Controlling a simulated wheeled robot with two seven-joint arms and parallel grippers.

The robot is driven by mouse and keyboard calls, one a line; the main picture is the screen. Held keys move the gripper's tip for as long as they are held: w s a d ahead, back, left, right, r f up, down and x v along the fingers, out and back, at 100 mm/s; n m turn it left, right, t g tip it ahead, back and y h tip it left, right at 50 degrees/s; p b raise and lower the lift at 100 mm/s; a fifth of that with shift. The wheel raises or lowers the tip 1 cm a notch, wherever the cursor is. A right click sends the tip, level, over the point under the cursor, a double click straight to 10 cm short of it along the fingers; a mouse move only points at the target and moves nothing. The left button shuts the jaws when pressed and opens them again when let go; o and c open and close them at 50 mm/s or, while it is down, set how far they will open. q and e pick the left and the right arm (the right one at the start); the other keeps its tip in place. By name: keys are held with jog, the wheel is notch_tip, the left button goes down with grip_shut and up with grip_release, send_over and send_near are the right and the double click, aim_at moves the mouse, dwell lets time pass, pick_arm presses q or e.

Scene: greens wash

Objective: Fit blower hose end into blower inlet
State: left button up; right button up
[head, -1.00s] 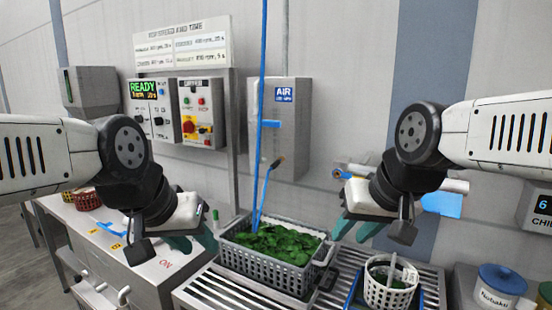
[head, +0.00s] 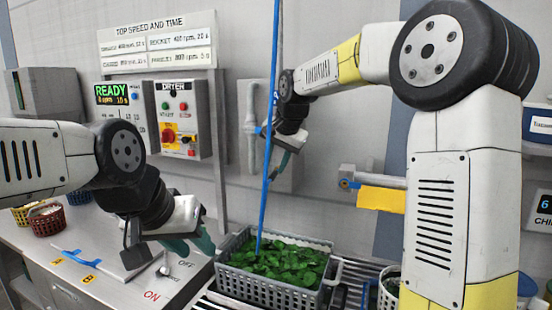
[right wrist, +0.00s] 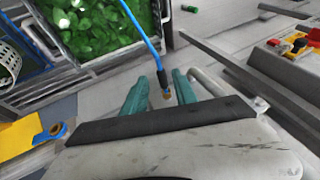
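The blue hose (head: 272,110) hangs in front of the wall and passes over the crate of greens. In the right wrist view, its end (right wrist: 163,80), black with a brass tip, lies between the two teal fingers of my right gripper (right wrist: 161,84). These fingers are apart, and I see no clear contact with the hose end. The right gripper (head: 282,160) is by the wall box in the head view. A pipe fitting with a blue ring (head: 346,184) sticks out at the wall; I cannot tell if it is the blower inlet. My left gripper (head: 190,246) is open and empty above the counter.
A grey crate (head: 282,290) of greens stands on the slatted rack below the hose. A yellow panel (head: 381,199) hangs by the pipe fitting. The dryer control box (head: 180,118) is on the wall at left. My right arm covers much of the right side.

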aim_at(269, 181)
jog(key=x, duration=0.6)
jog(key=shift+f, duration=0.1)
grip_shut()
jog(key=shift+s, duration=0.15)
jog(key=shift+s+a, duration=0.3)
jog(key=shift+s, duration=0.35)
jog(key=shift+s+a, duration=0.25)
jog(key=shift+s, duration=0.45)
jog(key=shift+s+a, duration=0.3)
jog(key=shift+s, duration=0.35)
jog(key=shift+s, duration=0.1)
jog(key=shift+a, duration=0.1)
